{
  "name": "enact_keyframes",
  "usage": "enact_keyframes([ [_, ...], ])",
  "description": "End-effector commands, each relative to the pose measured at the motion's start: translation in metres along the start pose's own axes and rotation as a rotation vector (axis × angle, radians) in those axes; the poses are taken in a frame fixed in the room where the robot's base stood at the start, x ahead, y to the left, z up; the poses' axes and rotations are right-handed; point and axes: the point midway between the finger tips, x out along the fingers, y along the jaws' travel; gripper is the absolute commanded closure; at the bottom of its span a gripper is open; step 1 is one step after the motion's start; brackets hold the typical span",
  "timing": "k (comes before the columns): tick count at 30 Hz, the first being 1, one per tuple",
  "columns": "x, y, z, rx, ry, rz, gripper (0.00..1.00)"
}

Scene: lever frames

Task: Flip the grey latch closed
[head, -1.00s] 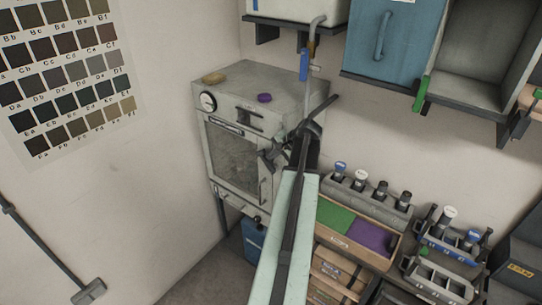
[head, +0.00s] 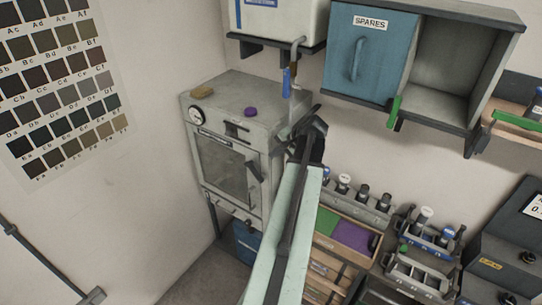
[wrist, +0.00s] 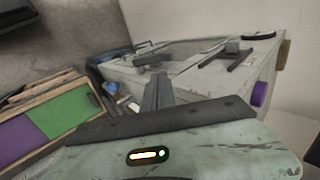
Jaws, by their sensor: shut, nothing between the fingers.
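The grey latch (head: 254,171) is a dark grey lever at the right edge of the door of a pale oven-like box (head: 225,165). It appears tilted in the head view; I cannot tell its exact position. In the wrist view a grey lever (wrist: 150,59), likely the same latch, sits on the box's front beyond my fingers. My gripper (wrist: 157,78) is shut and empty, apart from the latch. In the head view my dark gripper is to the right of the box, partly hidden by my own arm.
A purple disc (head: 250,112) lies on the box. A wall pipe with a blue handle (head: 287,82) hangs close above my gripper. A blue cabinet (head: 357,60) is at upper right. A tray with green and purple panels (head: 350,235) and bottle racks (head: 430,235) stand right.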

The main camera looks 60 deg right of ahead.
Motion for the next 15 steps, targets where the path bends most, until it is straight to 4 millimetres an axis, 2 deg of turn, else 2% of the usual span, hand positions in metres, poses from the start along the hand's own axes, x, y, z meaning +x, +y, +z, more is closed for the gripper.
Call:
enact_keyframes([
  [2, 0.000, 0.000, 0.000, 0.062, 0.000, 0.000, 1.00],
  [5, 0.000, -0.002, 0.001, 0.247, -0.005, -0.006, 1.00],
  [9, 0.000, -0.007, 0.007, 0.643, -0.029, -0.029, 1.00],
  [15, 0.004, 0.002, 0.011, 1.227, -0.083, -0.065, 1.00],
])
